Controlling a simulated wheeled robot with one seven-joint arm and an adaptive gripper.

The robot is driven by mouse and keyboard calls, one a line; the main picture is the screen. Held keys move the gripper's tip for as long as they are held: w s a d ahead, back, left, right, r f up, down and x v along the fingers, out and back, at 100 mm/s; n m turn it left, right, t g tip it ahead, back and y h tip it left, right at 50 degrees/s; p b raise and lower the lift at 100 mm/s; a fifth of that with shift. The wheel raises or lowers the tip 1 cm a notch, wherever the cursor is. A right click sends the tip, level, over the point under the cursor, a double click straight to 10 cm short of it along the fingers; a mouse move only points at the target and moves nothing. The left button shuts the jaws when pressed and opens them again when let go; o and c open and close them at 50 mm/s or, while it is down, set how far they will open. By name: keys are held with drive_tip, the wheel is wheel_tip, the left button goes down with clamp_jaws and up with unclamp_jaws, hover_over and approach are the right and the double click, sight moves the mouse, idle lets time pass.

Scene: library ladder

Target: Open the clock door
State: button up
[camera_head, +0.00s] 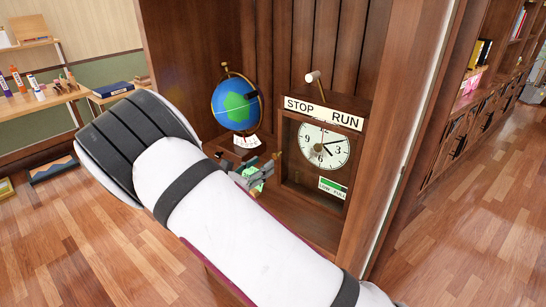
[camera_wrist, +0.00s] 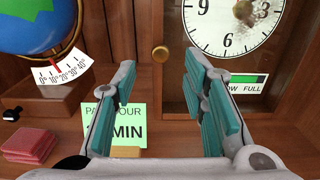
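The clock door (camera_head: 286,170) is a wooden-framed panel over a white clock face (camera_head: 323,147); it looks shut. In the wrist view the door frame (camera_wrist: 172,85) stands ahead, with a round brass knob (camera_wrist: 160,53) on its left side. The clock face (camera_wrist: 232,20) shows at upper right, cut off by the picture's top edge. My gripper (camera_wrist: 165,95) is open, its green-padded fingers apart and empty. The knob appears between and just above the fingertips, apart from them. In the head view my gripper (camera_head: 254,172) is small and partly hidden by my arm, left of the door.
A STOP/RUN sign with a white-ended lever (camera_head: 313,77) is above the clock. A blue globe (camera_head: 236,104) with a dial stands left. A LOW/FULL gauge (camera_head: 332,187) sits under the clock face.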

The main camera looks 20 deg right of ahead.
sight(274, 156)
drive_tip(key=x, duration=0.6)
drive_tip(key=shift+w+d, duration=0.15)
drive_tip(key=shift+d, duration=0.05)
clamp_jaws()
